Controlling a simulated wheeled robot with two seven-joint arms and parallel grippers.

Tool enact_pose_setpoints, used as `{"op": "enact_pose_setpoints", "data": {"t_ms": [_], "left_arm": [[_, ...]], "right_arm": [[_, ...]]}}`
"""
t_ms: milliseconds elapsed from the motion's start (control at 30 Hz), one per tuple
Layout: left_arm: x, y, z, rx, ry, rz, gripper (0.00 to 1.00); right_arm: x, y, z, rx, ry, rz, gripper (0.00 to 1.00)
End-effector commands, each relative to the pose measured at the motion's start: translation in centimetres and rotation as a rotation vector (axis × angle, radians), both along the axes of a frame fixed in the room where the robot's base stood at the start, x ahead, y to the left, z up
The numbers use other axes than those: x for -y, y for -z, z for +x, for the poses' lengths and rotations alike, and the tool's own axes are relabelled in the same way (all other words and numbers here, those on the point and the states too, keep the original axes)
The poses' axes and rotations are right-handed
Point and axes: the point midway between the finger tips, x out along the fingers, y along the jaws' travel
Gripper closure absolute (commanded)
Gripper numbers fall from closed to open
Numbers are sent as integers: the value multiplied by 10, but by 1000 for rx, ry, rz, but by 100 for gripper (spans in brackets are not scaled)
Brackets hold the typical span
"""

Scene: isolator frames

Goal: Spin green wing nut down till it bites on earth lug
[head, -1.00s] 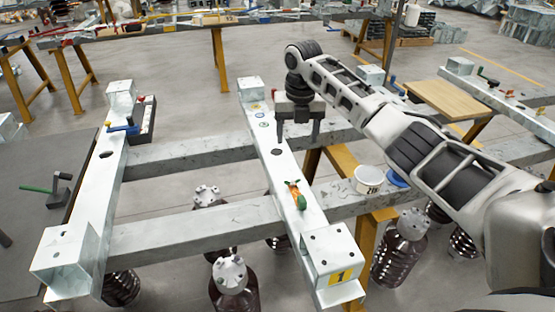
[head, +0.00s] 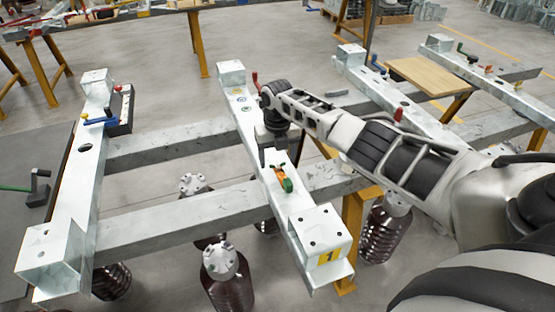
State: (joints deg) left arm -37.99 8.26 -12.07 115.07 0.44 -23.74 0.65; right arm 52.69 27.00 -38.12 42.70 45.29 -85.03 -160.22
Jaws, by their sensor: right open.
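The green wing nut (head: 288,185) sits on top of the middle pale steel beam (head: 305,228), toward its near end. An orange-copper piece, perhaps the earth lug (head: 279,174), shows right beside it on its far side. I cannot tell from here whether the nut touches the lug. My right gripper (head: 280,161) points down just beyond the nut, above the beam, with its jaws open and nothing seen between them. The gripper and forearm hide part of the beam behind them. My left gripper is not in view.
The near end of the beam carries a box-shaped block (head: 320,232) with a yellow "1" label. A parallel left beam (head: 65,210) holds a dark block with a blue-handled part (head: 100,121). Dark ribbed insulators (head: 232,290) stand below. Grey cross members (head: 170,220) join the beams.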

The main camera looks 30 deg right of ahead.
Motion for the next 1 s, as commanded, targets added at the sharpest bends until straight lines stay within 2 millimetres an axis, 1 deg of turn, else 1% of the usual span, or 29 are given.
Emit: {"op": "enact_pose_setpoints", "data": {"t_ms": [33, 133, 433, 467, 500, 600, 833, 1000], "left_arm": [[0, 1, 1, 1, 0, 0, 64], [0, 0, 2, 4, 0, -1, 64], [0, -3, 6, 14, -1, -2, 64], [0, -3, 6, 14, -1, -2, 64], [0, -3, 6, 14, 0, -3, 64], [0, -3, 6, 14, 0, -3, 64], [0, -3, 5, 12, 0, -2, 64], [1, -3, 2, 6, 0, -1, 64]], "right_arm": [[0, 5, 0, -1, 0, -1, 34], [0, 10, 0, 0, -2, 0, 34], [0, 12, 0, 0, -1, -1, 34], [0, 12, 0, 0, -1, -1, 42], [0, 12, 0, 0, -1, -1, 53], [0, 12, 0, 0, -1, -1, 79], [0, 11, 0, 0, 8, 0, 79], [0, 11, 0, 1, 54, 0, 79]]}}
